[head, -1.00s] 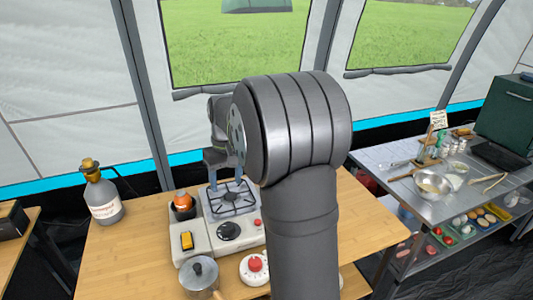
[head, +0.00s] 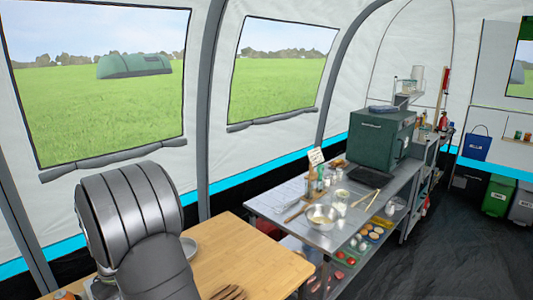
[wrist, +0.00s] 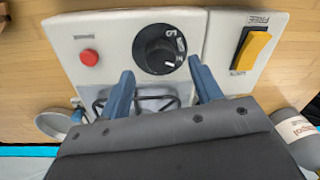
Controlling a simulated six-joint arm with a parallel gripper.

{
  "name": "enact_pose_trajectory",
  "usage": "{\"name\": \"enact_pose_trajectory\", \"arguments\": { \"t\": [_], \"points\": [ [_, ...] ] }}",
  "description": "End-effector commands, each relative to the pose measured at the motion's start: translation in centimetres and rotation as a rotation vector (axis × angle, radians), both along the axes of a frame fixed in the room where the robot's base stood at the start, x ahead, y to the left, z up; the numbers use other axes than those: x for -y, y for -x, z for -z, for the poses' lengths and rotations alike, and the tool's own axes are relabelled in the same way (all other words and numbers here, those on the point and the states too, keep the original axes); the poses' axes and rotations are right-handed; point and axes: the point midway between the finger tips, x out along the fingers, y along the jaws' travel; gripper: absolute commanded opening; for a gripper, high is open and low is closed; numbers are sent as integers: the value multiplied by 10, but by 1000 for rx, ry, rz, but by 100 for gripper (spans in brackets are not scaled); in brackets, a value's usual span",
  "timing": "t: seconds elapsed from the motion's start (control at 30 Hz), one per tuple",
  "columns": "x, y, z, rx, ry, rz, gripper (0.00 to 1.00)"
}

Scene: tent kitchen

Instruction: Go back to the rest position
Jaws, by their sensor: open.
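My gripper (wrist: 161,65) shows in the wrist view as two blue fingers, spread apart with nothing between them. The fingers lie over the cooker unit (wrist: 110,25), one on each side of its black dial (wrist: 160,48). I cannot tell how far above the unit they are. A red button (wrist: 89,57) is left of the dial, and a yellow switch (wrist: 252,48) is to the right. Part of a wire grate (wrist: 150,102) shows between the fingers. In the head view my gripper is hidden behind my grey arm.
A bottle (wrist: 298,135) is at right and a round pot (wrist: 52,123) at left in the wrist view. In the head view the wooden table (head: 225,262) bears a grey plate (head: 189,248). A steel table (head: 275,205) with a bowl (head: 321,216) and green box (head: 380,138) stands right.

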Motion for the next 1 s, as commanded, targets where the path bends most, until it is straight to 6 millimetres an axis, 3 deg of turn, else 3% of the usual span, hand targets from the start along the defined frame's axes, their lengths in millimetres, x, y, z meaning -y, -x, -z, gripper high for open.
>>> {"name": "enact_pose_trajectory", "arguments": {
  "t": [0.2, 0.4, 0.77, 1.0],
  "points": [
    [-1, 2, 29, -2, 1, 0, 59],
    [-1, 2, 37, 0, 0, 0, 59],
    [-1, 2, 34, 0, -1, 2, 59],
    [-1, 0, 4, 3, -3, 0, 59]
  ]
}}
